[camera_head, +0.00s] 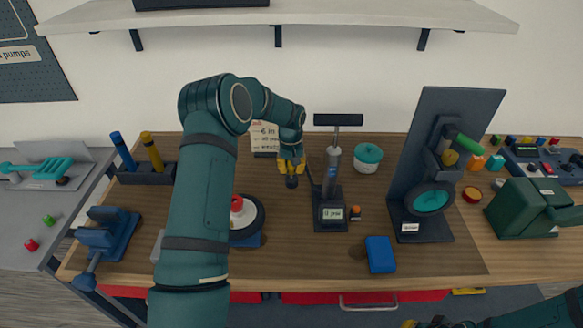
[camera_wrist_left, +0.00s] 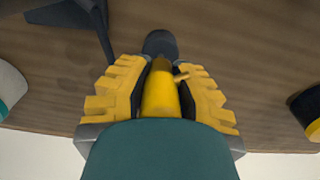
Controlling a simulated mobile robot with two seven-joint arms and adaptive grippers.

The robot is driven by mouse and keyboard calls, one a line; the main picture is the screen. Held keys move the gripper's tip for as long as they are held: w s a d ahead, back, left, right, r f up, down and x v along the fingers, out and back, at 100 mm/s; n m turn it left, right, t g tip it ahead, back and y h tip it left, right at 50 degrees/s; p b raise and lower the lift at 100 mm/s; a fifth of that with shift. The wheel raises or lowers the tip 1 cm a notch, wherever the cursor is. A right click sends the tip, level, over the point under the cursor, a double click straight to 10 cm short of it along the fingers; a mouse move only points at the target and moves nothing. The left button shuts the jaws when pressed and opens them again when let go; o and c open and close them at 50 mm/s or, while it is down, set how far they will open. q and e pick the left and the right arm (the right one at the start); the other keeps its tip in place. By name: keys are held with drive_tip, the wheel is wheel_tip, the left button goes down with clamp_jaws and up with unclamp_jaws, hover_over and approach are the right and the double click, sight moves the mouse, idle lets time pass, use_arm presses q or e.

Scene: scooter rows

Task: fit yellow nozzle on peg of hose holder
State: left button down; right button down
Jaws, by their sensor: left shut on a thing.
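The yellow nozzle (camera_wrist_left: 160,92) is between the yellow finger pads of my left gripper (camera_wrist_left: 162,85) in the wrist view, with a small stub on its side and a dark end beyond it. My left gripper (camera_head: 291,166) is shut on it above the middle of the bench, left of the grey pump (camera_head: 331,170). The nozzle's dark end (camera_head: 291,182) points down in the head view. I cannot tell which part is the hose holder or make out its peg. My right gripper (camera_head: 430,323) shows only partly at the bottom edge; its jaws are unclear.
A teal-lidded jar (camera_head: 368,155) stands behind right. A blue block (camera_head: 380,254) lies in front. A tall dark panel (camera_head: 447,120) rises at right. A holder with blue and yellow grips (camera_head: 147,175) is at left.

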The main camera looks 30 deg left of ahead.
use_arm(q)
drive_tip(key=shift+f+b, duration=0.65)
drive_tip(key=shift+f, duration=0.4)
drive_tip(key=c, duration=0.9)
unclamp_jaws()
drive_tip(key=shift+o, duration=0.2)
wheel_tip(320, 180, up, 12)
drive_tip(key=shift+a+r, duration=0.1)
